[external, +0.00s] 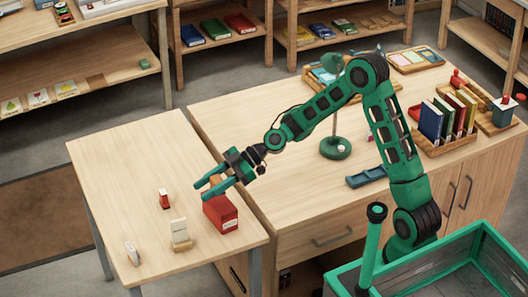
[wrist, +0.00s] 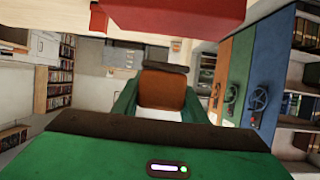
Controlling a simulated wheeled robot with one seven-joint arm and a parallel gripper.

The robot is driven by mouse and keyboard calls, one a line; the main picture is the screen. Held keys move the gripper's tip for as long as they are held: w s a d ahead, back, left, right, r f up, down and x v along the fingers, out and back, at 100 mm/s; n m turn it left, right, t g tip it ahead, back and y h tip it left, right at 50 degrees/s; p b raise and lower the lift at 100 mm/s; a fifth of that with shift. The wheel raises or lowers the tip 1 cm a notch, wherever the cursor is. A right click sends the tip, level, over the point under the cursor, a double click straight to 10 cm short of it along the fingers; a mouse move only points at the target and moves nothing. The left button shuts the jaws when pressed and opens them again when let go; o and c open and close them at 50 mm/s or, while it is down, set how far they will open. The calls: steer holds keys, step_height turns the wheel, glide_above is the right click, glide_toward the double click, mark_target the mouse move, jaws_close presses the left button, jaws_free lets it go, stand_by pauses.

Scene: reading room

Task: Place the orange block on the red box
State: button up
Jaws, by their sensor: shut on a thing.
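The orange block (wrist: 163,92) is between the green fingers of my gripper (wrist: 160,108) in the wrist view, and the gripper is shut on it. In the external view a little of the orange block (external: 215,180) shows between the fingers of my gripper (external: 204,188); the rest is hidden. The red box (external: 222,213) stands on the light wooden table just below my gripper. The red box (wrist: 185,15) also shows at the top edge of the wrist view, with a gap in the picture between it and the block.
On the smaller table (external: 120,180) are a small red item (external: 165,198), a cream card holder (external: 180,236) and a small white item (external: 132,253). A book rack (external: 445,143), a green lamp base (external: 335,148) and a blue tray (external: 366,176) stand on the larger table.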

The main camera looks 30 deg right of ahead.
steer(key=shift+w+f, duration=0.1)
steer(key=shift+f, duration=1.95)
steer(key=shift+f, duration=0.1)
steer(key=o, duration=1.1)
steer(key=shift+c, duration=0.2)
steer(key=v, duration=1.2)
steer(key=shift+d, duration=0.1)
